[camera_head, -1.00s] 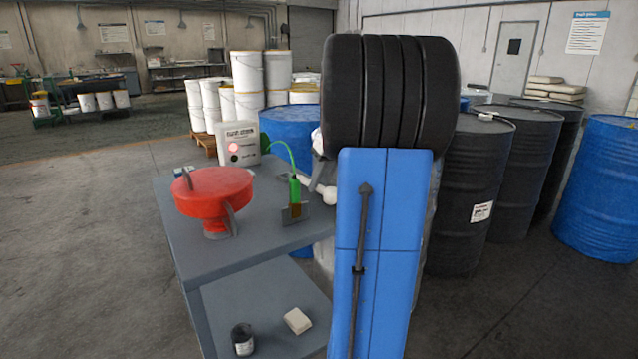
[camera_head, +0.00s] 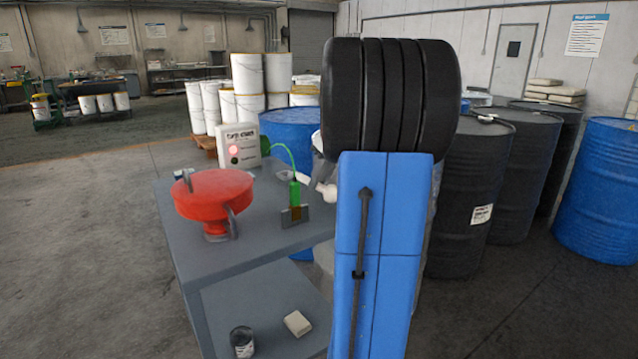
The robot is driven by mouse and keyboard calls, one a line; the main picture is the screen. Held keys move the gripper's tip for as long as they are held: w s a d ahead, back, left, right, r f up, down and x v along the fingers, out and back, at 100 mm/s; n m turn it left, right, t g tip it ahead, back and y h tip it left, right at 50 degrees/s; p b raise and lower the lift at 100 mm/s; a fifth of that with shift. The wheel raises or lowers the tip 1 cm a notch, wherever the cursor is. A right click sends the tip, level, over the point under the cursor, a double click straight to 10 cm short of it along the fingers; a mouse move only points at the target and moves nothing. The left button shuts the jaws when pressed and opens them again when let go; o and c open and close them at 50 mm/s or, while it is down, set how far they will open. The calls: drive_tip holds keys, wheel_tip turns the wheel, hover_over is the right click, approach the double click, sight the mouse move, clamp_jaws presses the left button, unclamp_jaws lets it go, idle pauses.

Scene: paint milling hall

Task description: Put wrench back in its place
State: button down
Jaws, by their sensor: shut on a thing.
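I cannot make out a wrench in this view. My blue arm and its black ribbed joint fill the middle and hide what is behind them. I cannot see my gripper's fingertips or what they hold. A small white and grey part shows at the left edge of my arm, by the table; I cannot tell what it is. The grey table (camera_head: 225,258) stands left of my arm.
A dark can (camera_head: 242,342) and a whitish block (camera_head: 297,323) are on the lower shelf. Dark drums (camera_head: 480,200) stand right of my arm, one with a small unclear grey object on top. A blue drum (camera_head: 600,190) is far right. The left floor is open.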

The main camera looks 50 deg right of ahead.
drive_tip(key=shift+f, duration=0.15)
drive_tip(key=shift+f, duration=0.65)
idle(1.1)
drive_tip(key=shift+r, duration=0.15)
drive_tip(key=shift+r, duration=0.65)
drive_tip(key=shift+f, duration=0.15)
idle(0.3)
drive_tip(key=shift+f, duration=0.65)
idle(0.8)
